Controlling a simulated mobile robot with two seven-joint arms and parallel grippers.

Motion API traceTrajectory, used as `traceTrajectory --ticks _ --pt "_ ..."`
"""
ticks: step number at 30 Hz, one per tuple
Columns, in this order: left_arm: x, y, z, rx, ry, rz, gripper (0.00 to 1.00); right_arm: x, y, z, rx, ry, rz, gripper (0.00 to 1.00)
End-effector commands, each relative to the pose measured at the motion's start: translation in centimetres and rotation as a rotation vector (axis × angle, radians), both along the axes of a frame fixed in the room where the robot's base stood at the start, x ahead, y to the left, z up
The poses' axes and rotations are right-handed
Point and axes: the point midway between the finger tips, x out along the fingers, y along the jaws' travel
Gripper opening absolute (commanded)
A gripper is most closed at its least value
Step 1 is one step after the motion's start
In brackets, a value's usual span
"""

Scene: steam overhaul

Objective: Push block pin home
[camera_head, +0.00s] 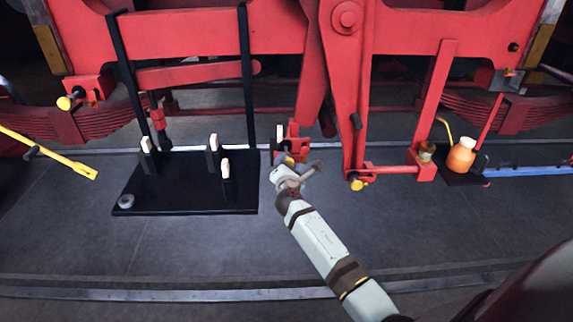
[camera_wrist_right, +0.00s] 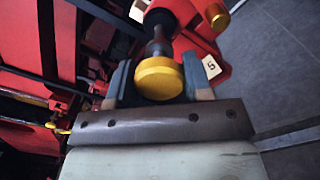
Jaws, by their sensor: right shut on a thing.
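The block pin shows in the right wrist view as a yellow round head (camera_wrist_right: 160,80) with a dark shank behind it. The shank runs toward a red block (camera_wrist_right: 192,38) with a white label (camera_wrist_right: 211,66); how deep it sits is unclear. My right gripper (camera_wrist_right: 159,74) is shut on the pin, one finger on each side of the head. In the head view my right gripper (camera_head: 288,167) is at the small red block (camera_head: 293,145) under the red frame, and it mostly hides the pin. My left gripper is not in view.
A black board (camera_head: 190,195) with several white-tipped posts lies left of my right arm. A red link with a yellow-ended pin (camera_head: 357,183) is close on the right. An orange can (camera_head: 461,157) stands farther right. The dark floor in front is clear.

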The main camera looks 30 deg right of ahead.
Motion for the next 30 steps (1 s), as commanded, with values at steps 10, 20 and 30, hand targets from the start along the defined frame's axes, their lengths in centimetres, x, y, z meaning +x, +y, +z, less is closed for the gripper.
traceTrajectory --ticks 10,20,30 --pt "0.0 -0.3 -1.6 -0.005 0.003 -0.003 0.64 4.0 -2.4 -0.1 0.0 -0.001 -0.001 0.03" --pt "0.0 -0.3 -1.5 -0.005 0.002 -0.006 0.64 4.2 -2.6 0.1 0.0 -0.001 -0.001 0.48" --pt "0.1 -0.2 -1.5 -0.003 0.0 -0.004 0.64 4.2 -2.6 0.0 0.0 0.0 0.0 0.72"
